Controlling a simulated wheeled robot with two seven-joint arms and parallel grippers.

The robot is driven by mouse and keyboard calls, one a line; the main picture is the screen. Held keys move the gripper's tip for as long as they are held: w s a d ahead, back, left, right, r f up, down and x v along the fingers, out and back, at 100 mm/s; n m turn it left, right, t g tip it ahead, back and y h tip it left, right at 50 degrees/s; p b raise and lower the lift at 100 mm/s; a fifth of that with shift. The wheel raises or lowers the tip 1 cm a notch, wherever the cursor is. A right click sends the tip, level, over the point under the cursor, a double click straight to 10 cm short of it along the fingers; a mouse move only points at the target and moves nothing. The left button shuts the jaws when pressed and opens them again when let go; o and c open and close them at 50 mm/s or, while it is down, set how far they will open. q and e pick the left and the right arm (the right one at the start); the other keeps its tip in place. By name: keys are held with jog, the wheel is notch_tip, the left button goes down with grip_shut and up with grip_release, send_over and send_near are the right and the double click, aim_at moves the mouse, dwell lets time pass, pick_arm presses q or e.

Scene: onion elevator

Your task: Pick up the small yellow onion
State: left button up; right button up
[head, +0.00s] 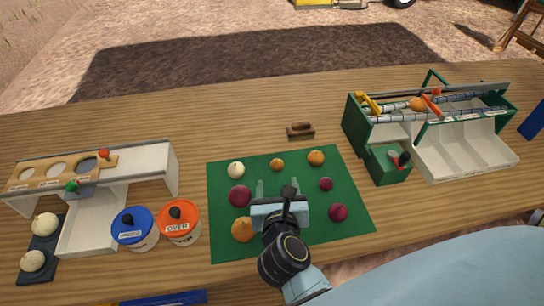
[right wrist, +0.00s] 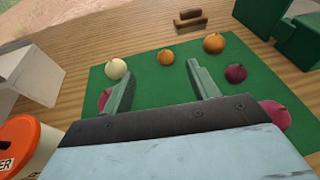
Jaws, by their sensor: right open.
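The small yellow onion (head: 277,165) lies on the green mat (head: 345,222), in the middle of its back row. It also shows in the right wrist view (right wrist: 166,56), ahead of the fingers and roughly between their lines. My right gripper (head: 279,188) is over the middle of the mat, in front of this onion. Its fingers are apart, with nothing between them, and the onion is beyond the fingertips. A larger yellow onion (head: 316,158) lies to the right of the small one. Another large yellow onion (head: 243,230) lies at the mat's front left. My left gripper is not in view.
A white onion (head: 236,170) and red onions (head: 240,196) (head: 326,184) (head: 338,212) share the mat. Blue (head: 135,230) and orange (head: 179,224) tubs stand left. A green-framed sorter (head: 383,168) stands right. A brown wooden-handled item (head: 300,130) lies behind the mat.

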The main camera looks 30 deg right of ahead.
aim_at(277, 165)
jog(key=shift+w+d+f+m+g, duration=0.1)
jog(key=shift+w+f+m+g, duration=0.15)
jog(key=shift+f+m+g, duration=0.5)
jog(key=shift+t, duration=0.35)
jog(key=x, duration=0.6)
jog(key=shift+d+f+b, duration=0.1)
jog(key=shift+f+b, duration=0.2)
jog(key=b+x, duration=0.1)
jog(key=x, duration=0.4)
jog(key=shift+w+d+f, duration=0.1)
jog(key=shift+d+f, duration=0.1)
jog(key=shift+d, duration=0.05)
jog(key=shift+w+d+f, duration=0.15)
jog(key=shift+w, duration=0.1)
jog(key=c, duration=0.9)
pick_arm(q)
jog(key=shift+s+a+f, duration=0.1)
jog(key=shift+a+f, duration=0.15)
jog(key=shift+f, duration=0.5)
pick_arm(e)
jog(key=shift+c, duration=0.7)
